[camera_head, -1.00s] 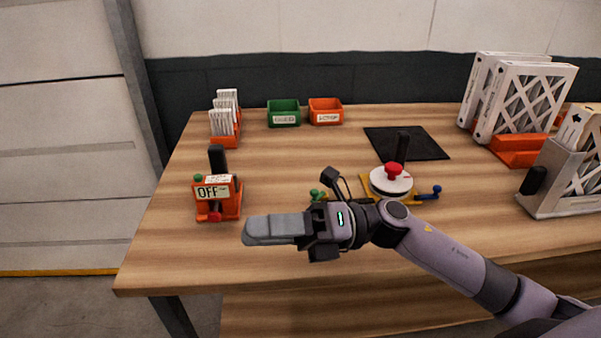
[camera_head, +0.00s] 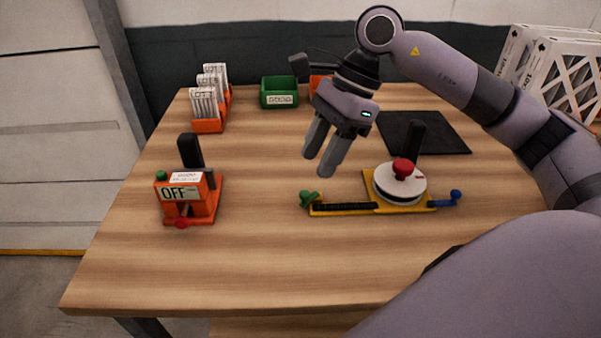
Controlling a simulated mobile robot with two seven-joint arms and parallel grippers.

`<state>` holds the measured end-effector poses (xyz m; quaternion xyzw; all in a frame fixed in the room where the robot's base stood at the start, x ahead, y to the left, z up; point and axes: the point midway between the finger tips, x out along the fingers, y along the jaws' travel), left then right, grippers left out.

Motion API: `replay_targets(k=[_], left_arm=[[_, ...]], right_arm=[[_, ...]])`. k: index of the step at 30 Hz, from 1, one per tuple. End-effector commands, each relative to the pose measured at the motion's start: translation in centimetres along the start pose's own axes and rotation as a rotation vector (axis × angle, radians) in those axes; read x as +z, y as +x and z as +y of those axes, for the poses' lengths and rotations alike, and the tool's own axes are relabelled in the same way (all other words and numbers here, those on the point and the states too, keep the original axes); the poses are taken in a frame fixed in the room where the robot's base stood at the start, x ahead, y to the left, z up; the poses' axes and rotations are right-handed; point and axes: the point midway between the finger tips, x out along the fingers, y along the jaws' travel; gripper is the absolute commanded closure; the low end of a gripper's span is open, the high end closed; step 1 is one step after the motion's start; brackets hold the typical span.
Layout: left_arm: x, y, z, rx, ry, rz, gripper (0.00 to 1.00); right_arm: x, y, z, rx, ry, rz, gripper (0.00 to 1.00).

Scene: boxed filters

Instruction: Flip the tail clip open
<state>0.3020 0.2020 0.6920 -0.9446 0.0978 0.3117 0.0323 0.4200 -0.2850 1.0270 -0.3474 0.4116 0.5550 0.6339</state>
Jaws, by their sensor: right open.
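My right gripper (camera_head: 320,164) is open and empty. It points down above the table, behind and above the left part of a yellow fixture (camera_head: 366,207). The fixture has a green clip (camera_head: 309,198) at its left end and a blue lever-like part (camera_head: 447,200) at its right end. Which of the two is the tail clip, I cannot tell. A black strip (camera_head: 345,207) lies along the fixture's left part. A white round dial (camera_head: 410,187) with a red knob (camera_head: 403,168) sits on its right part. My left gripper is not in view.
An orange device reading OFF (camera_head: 190,197) stands at the left. Behind are an orange rack of white cards (camera_head: 208,124), a green bin (camera_head: 279,93) and a partly hidden orange bin (camera_head: 318,82). A black mat (camera_head: 450,139) and boxed filters (camera_head: 568,70) are at right. The front table is clear.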

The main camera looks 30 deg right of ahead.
Motion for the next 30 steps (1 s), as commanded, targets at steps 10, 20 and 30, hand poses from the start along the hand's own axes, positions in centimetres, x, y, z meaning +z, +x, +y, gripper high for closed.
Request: replay_targets(k=[10, 20, 30], left_arm=[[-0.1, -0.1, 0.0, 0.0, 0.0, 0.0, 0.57], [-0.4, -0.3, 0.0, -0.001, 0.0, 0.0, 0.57], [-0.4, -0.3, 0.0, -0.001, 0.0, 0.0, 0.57]], right_arm=[[-1.0, 2.0, -0.1, -0.011, -0.005, 0.043, 0.54], [-1.1, 6.0, -0.2, -0.015, -0.005, 0.04, 0.54], [-1.1, 6.5, -0.2, -0.015, -0.005, 0.039, 0.61]])
